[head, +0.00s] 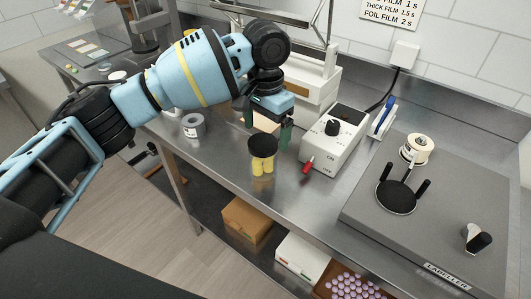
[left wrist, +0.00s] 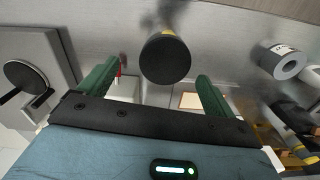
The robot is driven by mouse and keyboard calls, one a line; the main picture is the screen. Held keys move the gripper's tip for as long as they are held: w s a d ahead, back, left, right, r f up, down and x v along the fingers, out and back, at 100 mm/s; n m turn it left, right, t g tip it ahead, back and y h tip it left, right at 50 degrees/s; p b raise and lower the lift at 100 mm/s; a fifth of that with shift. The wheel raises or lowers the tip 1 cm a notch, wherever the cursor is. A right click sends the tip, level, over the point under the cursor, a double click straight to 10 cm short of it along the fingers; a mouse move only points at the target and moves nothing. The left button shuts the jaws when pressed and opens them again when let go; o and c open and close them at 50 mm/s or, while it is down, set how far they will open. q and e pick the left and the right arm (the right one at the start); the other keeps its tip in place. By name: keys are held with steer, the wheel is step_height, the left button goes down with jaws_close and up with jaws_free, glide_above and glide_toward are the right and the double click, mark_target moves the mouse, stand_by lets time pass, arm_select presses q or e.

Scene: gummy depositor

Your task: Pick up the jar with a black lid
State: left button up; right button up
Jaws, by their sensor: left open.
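The jar (head: 262,165) has a round black lid (head: 263,146) and yellow contents. It stands upright near the front edge of the steel bench. In the left wrist view the black lid (left wrist: 166,58) shows from above, ahead of the fingertips and between their lines, with a little yellow behind it. My left gripper (head: 268,128) is open and empty, just behind the jar in the head view. Its two green fingers also show in the left wrist view (left wrist: 158,75), apart from the lid. My right gripper is not in view.
A white control box (head: 333,138) with a black knob and a red-tipped item (head: 308,165) are right of the jar. The grey labeller (head: 430,215) fills the right side. A grey roll (head: 193,125) lies to the left. Boxes (head: 245,218) sit on the shelf below.

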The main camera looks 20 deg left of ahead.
mark_target(262, 143)
arm_select(q)
steer(key=shift+s+f, duration=0.1)
steer(key=shift+s, duration=0.1)
steer(key=shift+f, duration=0.85)
steer(key=shift+a+f, duration=0.1)
steer(key=shift+f, duration=0.4)
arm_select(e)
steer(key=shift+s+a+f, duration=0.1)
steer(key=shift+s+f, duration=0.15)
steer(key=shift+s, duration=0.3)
arm_select(q)
steer(key=f, duration=0.5)
steer(key=shift+w+a, duration=0.15)
steer(key=shift+a, duration=0.15)
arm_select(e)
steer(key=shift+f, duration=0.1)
arm_select(q)
steer(key=shift+r, duration=0.1)
steer(key=c, duration=1.1)
